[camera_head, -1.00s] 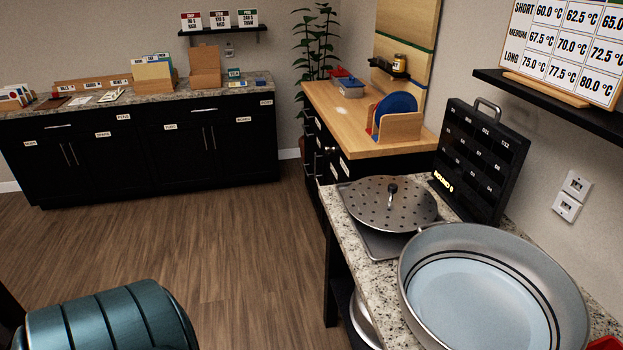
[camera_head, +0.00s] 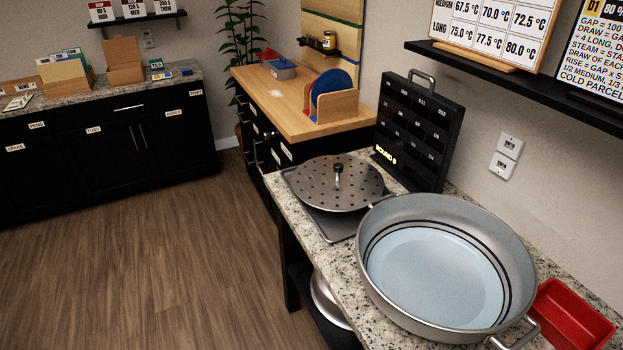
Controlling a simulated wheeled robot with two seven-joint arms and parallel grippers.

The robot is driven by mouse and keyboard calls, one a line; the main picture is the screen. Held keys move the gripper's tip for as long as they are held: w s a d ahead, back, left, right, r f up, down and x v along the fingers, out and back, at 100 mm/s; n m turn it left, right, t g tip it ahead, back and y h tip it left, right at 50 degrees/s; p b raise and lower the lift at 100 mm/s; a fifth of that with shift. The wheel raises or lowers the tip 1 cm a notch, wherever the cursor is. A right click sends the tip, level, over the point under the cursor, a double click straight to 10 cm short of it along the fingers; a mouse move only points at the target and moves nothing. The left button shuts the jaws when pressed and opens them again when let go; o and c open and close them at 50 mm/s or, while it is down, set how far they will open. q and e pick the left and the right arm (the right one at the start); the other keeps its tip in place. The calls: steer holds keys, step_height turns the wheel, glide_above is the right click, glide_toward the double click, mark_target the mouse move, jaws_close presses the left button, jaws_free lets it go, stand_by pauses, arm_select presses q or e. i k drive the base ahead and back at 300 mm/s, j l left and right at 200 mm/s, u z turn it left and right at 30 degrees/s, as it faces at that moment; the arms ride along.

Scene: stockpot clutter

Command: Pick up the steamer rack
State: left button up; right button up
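The steamer rack (camera_head: 318,184) is a round grey metal disc with many holes and a dark-topped knob standing at its centre. It lies flat over a grey metal tray (camera_head: 334,228) on the speckled counter, left of the large pot. Neither of my grippers shows in the head view.
A large wide pot (camera_head: 439,277) with pale liquid stands on the counter (camera_head: 352,256), close to the rack's right side. A black numbered board (camera_head: 418,136) with a handle stands behind. A red bin (camera_head: 569,315) is at right. A metal bowl (camera_head: 326,302) sits below. The wood floor at left is clear.

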mark_target(330, 183)
steer(key=i+j+z, duration=0.35)
steer(key=i+j, duration=0.15)
steer(key=j, duration=0.15)
steer(key=i+j+z, duration=0.15)
steer(key=j, duration=0.2)
steer(key=i+j+z, duration=0.2)
steer(key=j, duration=0.2)
steer(key=i+j+z, duration=0.15)
steer(key=j, duration=0.25)
steer(key=i, duration=0.1)
